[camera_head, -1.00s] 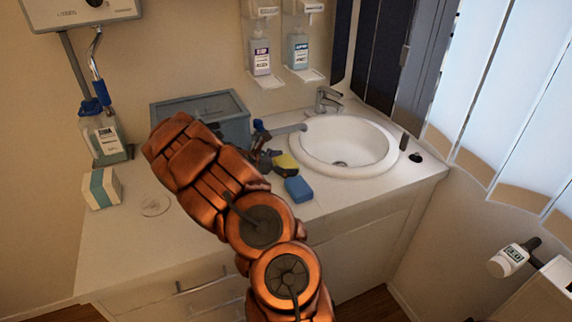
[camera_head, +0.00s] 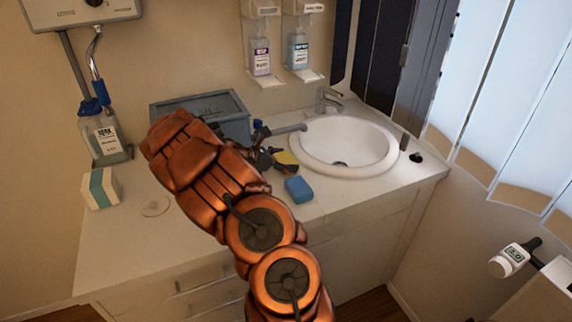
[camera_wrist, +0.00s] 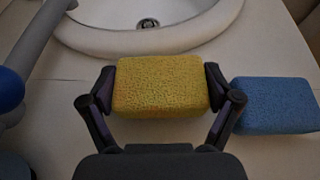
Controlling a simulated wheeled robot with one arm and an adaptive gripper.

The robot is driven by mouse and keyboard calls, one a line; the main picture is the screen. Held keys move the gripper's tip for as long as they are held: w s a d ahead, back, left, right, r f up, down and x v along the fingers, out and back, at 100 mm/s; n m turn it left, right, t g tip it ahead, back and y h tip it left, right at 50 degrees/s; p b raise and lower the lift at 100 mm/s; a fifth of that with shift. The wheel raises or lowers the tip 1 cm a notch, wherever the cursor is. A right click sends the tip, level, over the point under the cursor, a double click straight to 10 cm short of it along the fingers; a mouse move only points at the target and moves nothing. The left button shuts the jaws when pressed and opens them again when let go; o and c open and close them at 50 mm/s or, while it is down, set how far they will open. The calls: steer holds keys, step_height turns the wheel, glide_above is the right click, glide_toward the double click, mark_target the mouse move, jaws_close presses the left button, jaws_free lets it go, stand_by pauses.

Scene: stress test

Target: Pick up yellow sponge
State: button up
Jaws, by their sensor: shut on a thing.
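The yellow sponge (camera_wrist: 160,86) is between the two fingers of my gripper (camera_wrist: 160,92) in the wrist view. The fingers press on its left and right ends, so my gripper is shut on it. In the head view the yellow sponge (camera_head: 286,160) shows only partly, behind my dark gripper (camera_head: 280,165) and beside the front left of the sink. I cannot tell whether the sponge touches the counter or is raised from it.
A blue sponge (camera_head: 298,189) lies close to the right of my gripper; it also shows in the wrist view (camera_wrist: 276,105). The white sink (camera_head: 345,146) is just behind. A grey-blue box (camera_head: 225,120) stands behind left.

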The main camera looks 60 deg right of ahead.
steer(key=shift+w+a+r+b, duration=0.1)
steer(key=shift+a+r+b, duration=0.1)
steer(key=shift+r, duration=0.35)
steer(key=shift+a+r+b, duration=0.15)
steer(key=shift+a+r, duration=0.05)
steer(key=shift+r, duration=0.35)
steer(key=a, duration=0.5)
steer(key=w+a+r+b, duration=0.1)
steer(key=a, duration=0.4)
steer(key=a+b, duration=0.1)
steer(key=a, duration=0.4)
steer(key=shift+w+r, duration=0.2)
steer(key=shift+w, duration=0.05)
